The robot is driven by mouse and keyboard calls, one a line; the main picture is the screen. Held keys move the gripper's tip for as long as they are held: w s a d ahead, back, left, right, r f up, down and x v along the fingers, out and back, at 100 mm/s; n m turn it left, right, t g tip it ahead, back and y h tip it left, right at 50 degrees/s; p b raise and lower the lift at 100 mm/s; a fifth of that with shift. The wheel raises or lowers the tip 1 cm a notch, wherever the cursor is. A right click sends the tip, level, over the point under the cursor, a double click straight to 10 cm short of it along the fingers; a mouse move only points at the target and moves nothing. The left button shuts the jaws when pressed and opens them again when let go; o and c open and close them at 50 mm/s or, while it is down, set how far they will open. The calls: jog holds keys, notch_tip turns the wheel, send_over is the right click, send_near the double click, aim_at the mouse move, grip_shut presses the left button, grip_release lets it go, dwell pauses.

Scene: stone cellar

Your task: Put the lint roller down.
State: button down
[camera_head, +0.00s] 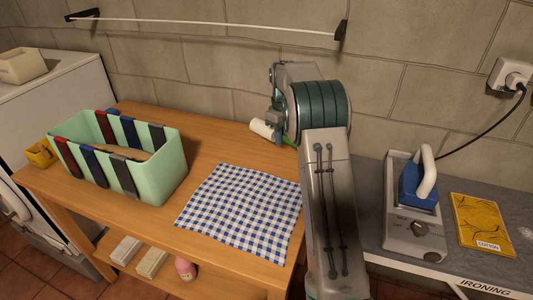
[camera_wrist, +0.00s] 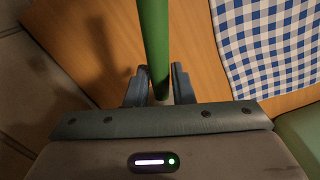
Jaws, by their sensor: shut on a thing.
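The lint roller (camera_head: 262,128) shows in the head view as a white roll near the back edge of the wooden table (camera_head: 210,140), just left of my arm. Its green handle (camera_wrist: 154,45) stands out in the wrist view, running up out of the picture. My gripper (camera_wrist: 159,88) is shut on the handle, one dark finger on each side. My arm hides most of the gripper and handle in the head view. I cannot tell whether the roller touches the table.
A blue-and-white checked cloth (camera_head: 243,211) lies on the table. A green bin (camera_head: 160,175) with coloured straps stands left. Bare wood lies between them and towards the wall. Right, an ironing surface (camera_head: 370,205) holds an iron (camera_head: 419,187) and a yellow packet (camera_head: 481,222).

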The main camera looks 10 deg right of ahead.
send_over(269, 161)
notch_tip(269, 161, down, 3)
jog(key=shift+r, duration=0.2)
jog(key=shift+f+p, duration=0.4)
jog(key=shift+f, duration=1.6)
jog(key=shift+s, duration=0.1)
jog(key=shift+f, duration=0.2)
jog(key=c, duration=1.3)
grip_release()
jog(key=shift+o, duration=0.2)
jog(key=shift+r, duration=0.15)
